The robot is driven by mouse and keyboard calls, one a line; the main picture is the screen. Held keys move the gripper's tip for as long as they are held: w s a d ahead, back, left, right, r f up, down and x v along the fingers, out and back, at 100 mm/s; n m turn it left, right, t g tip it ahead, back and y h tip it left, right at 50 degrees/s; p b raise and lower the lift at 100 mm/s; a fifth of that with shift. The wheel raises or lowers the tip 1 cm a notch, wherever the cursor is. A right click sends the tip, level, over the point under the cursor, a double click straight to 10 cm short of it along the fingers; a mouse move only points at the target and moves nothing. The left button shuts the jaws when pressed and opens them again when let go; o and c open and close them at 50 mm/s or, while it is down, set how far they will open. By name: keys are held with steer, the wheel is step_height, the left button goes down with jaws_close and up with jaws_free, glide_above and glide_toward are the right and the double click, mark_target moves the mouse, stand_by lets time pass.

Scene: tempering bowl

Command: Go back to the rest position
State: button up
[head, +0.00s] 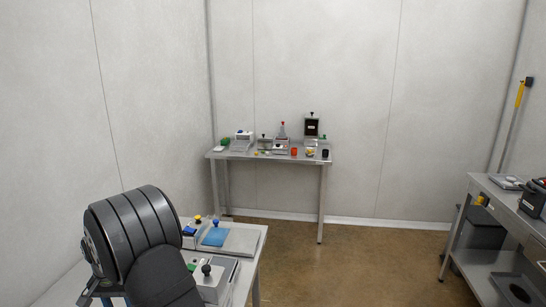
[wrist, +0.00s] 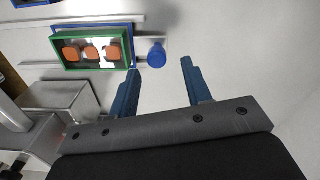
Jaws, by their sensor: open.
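My gripper (wrist: 161,67) shows in the wrist view with its two blue fingers spread apart and nothing between them. A green-rimmed tray (wrist: 57,55) with three orange-brown pieces (wrist: 91,53) lies beyond the left finger. A blue round knob (wrist: 156,54) stands beyond the fingertips, to the right of the tray. In the head view I cannot make out the fingers. The near bench (head: 245,272) is at lower left there, and dark bulky parts hide its left side.
A grey metal box (wrist: 65,98) lies left of the fingers in the wrist view. On the near bench are a blue pad (head: 214,238) and a grey unit with a black knob (head: 206,269). A far table (head: 310,158) holds several small items. A steel bench (head: 490,190) stands right, with open floor between.

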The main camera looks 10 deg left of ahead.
steer(key=shift+f, duration=1.75)
